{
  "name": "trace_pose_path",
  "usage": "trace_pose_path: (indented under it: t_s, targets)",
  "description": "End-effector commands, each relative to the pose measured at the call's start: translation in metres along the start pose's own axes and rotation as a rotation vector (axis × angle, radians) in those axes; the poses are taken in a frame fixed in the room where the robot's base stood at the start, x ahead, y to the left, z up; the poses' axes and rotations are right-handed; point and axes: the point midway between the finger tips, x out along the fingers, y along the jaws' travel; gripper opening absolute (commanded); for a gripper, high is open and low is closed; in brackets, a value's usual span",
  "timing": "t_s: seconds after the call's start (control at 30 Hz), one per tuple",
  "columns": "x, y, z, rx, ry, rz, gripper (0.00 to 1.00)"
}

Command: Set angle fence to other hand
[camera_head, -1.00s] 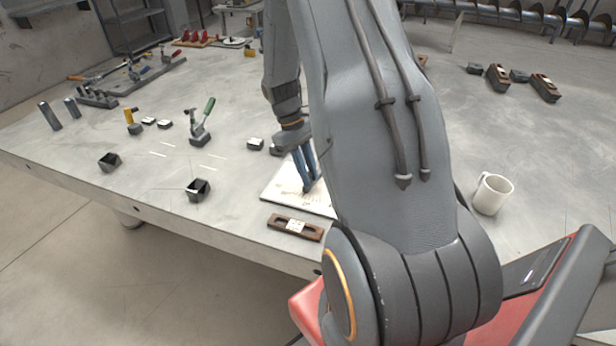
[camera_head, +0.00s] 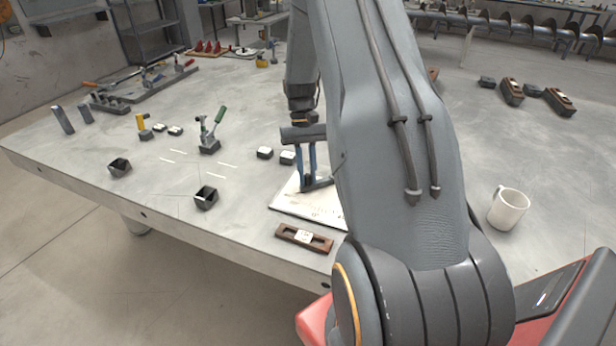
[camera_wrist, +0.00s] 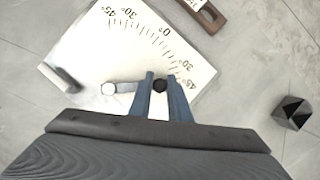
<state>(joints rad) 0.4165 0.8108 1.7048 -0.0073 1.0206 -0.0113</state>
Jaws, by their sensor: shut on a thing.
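A white angle plate (camera_head: 285,207) lies near the front edge of the table. In the wrist view the plate (camera_wrist: 90,45) shows a printed scale with 0 in the middle and 30° and 45° marks on both sides. A fence arm (camera_wrist: 127,87) runs from a round pale pivot (camera_wrist: 108,89) toward the right-hand 45° mark. My gripper (camera_head: 307,180) is over the plate with its blue fingers pointing down. In the wrist view my gripper (camera_wrist: 160,85) is shut on the fence's black knob (camera_wrist: 160,86). A dark grey piece (camera_wrist: 64,79) stands at the plate's left edge.
A brown slotted block (camera_head: 303,237) lies in front of the plate. Small dark blocks (camera_head: 265,153) stand behind it. A black open box (camera_head: 206,197) and a green-handled clamp (camera_head: 211,137) are to the left. A white mug (camera_head: 508,208) stands at the right.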

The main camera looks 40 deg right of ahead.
Motion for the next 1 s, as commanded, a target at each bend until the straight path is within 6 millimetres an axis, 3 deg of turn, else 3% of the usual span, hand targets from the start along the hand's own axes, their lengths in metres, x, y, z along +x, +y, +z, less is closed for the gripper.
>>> trace_pose_path:
  t_s: [0.37, 0.4, 0.5, 0.83, 1.0]
  targets:
    - [-0.001, 0.000, -0.002, 0.004, 0.005, -0.002, 0.00]
    - [-0.001, 0.000, -0.002, 0.004, 0.005, -0.002, 0.18]
    - [-0.001, 0.000, -0.002, 0.004, 0.004, -0.002, 0.35]
    - [-0.003, 0.000, -0.001, 0.004, 0.004, -0.002, 0.36]
    - [-0.020, 0.000, -0.003, 0.004, 0.006, -0.002, 0.36]
